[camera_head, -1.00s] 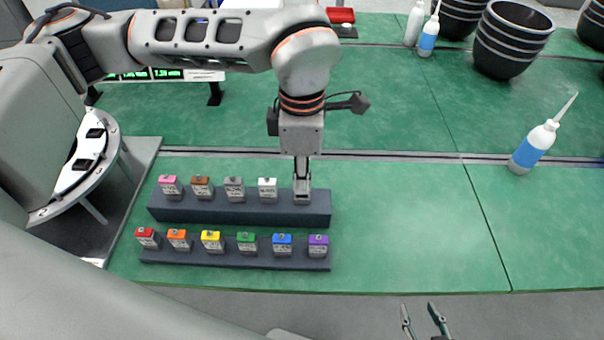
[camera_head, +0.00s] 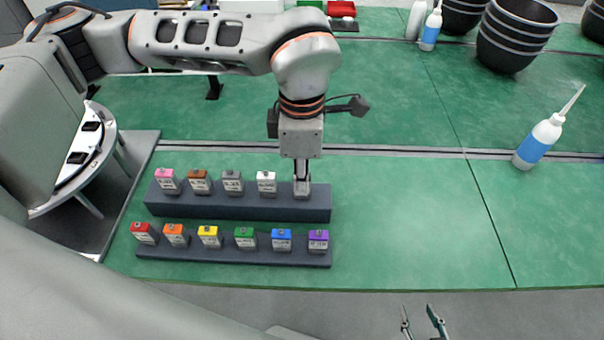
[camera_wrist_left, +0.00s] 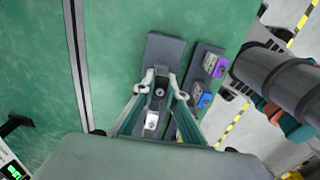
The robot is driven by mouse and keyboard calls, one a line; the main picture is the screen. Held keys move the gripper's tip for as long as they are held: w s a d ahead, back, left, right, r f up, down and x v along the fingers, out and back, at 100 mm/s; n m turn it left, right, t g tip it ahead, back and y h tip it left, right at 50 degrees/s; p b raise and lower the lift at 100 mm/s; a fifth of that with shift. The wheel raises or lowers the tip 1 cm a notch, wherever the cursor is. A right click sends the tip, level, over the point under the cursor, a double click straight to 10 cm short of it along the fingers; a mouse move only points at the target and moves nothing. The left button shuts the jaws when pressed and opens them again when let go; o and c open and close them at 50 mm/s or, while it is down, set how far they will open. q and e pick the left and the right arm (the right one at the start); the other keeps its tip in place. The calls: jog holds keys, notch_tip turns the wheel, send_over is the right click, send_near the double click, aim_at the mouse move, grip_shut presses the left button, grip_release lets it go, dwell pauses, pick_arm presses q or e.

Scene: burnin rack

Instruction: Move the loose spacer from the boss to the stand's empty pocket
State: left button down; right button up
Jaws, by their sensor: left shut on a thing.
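My left gripper (camera_head: 302,190) points straight down at the right end of the back dark stand (camera_head: 235,209), right of the white-topped block (camera_head: 266,184). In the left wrist view its fingers (camera_wrist_left: 161,82) are closed around a small dark grey piece (camera_wrist_left: 159,91), which I take to be the spacer. The fingers hide most of it, and I cannot tell whether it touches the stand. No separate boss can be made out. My right gripper (camera_head: 423,322) shows at the bottom edge, its two fingers apart and nothing between them.
The back stand also carries pink, brown and grey-topped blocks. The front stand (camera_head: 235,257) holds a row of blocks from red to purple (camera_head: 318,240). A white bottle with a blue label (camera_head: 537,142) stands at the right.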

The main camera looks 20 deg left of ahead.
pick_arm(q)
jog(key=c, duration=2)
grip_release()
jog(key=shift+f, duration=0.1)
notch_tip(320, 180, up, 12)
jog(key=shift+r, duration=0.1)
